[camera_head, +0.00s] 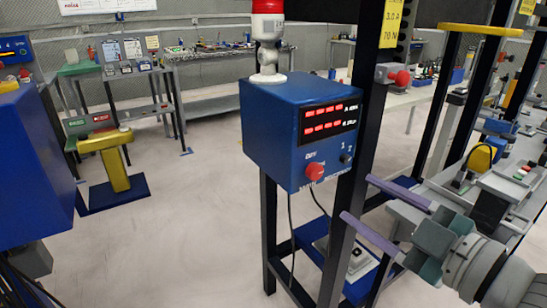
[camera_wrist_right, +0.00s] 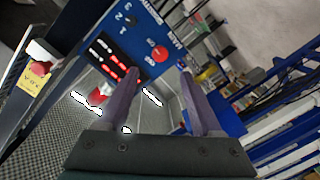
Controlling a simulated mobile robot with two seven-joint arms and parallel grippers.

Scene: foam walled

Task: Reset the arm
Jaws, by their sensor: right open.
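My right gripper (camera_head: 355,198) comes in from the lower right in the head view, its two purple fingers spread apart with nothing between them. The fingers point at a dark upright post beside the blue control box (camera_head: 262,135). The box has a red digit display (camera_head: 328,118), a red push button (camera_head: 315,171) and a small dark knob (camera_head: 346,158). In the right wrist view the open gripper (camera_wrist_right: 159,72) faces the tilted box front, with the red button (camera_wrist_right: 159,53) just beyond the fingertips. No contact is visible. My left gripper is out of view.
A red and white beacon (camera_head: 267,35) stands on the box. Dark posts and a cluttered bench (camera_head: 505,190) flank my right arm. A blue cabinet (camera_head: 30,165) is at the left, a yellow stand (camera_head: 112,165) behind it. The floor between is clear.

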